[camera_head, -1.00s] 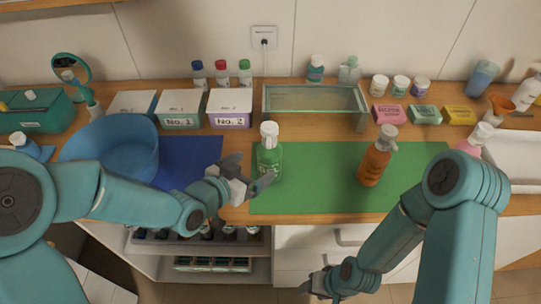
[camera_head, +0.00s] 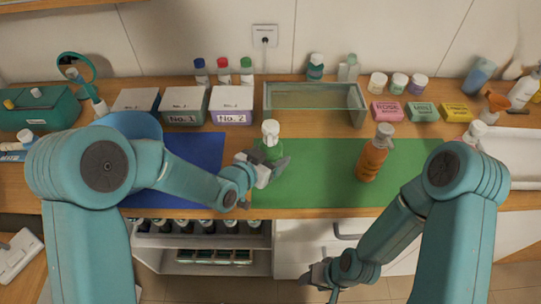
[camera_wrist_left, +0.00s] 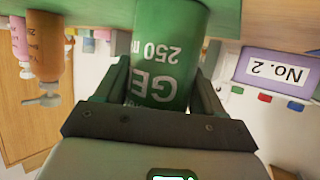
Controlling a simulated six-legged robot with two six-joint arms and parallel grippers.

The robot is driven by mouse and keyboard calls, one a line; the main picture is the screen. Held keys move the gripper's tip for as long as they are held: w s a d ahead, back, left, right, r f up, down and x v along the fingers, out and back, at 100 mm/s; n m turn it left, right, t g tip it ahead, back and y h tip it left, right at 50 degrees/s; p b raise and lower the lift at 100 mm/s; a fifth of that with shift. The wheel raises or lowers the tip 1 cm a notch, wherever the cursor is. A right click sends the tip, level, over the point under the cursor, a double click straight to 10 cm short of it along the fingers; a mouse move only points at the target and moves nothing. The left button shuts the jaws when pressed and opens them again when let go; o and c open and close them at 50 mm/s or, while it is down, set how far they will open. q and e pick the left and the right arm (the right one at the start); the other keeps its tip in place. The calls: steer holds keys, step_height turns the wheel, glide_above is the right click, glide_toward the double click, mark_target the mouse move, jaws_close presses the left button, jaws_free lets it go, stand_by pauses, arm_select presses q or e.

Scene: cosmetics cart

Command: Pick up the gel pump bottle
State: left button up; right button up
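The gel pump bottle (camera_head: 270,151) is green with a white pump top and stands upright near the left end of the green mat (camera_head: 320,188). My left gripper (camera_head: 264,162) is at the bottle, with one finger on each side of it. In the left wrist view the bottle (camera_wrist_left: 168,50), with upside-down "GE" and "250 m" lettering, fills the space between the fingers. The fingers look spread; firm contact is not visible. My right gripper (camera_head: 318,279) hangs low in front of the counter, away from the bottle; its finger opening is too small to make out.
An orange pump bottle (camera_head: 373,157) stands farther right on the mat. A glass-sided box (camera_head: 315,104) and the "No. 2" box (camera_head: 232,104) stand behind the gel bottle. A blue mat (camera_head: 185,180) lies to the left, partly under my left arm. The mat between the two bottles is clear.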

arm_select(q)
steer(key=c, duration=0.5)
steer(key=shift+w, duration=0.1)
step_height(320, 180, up, 20)
glide_above(271, 123)
steer(key=shift+r, duration=0.1)
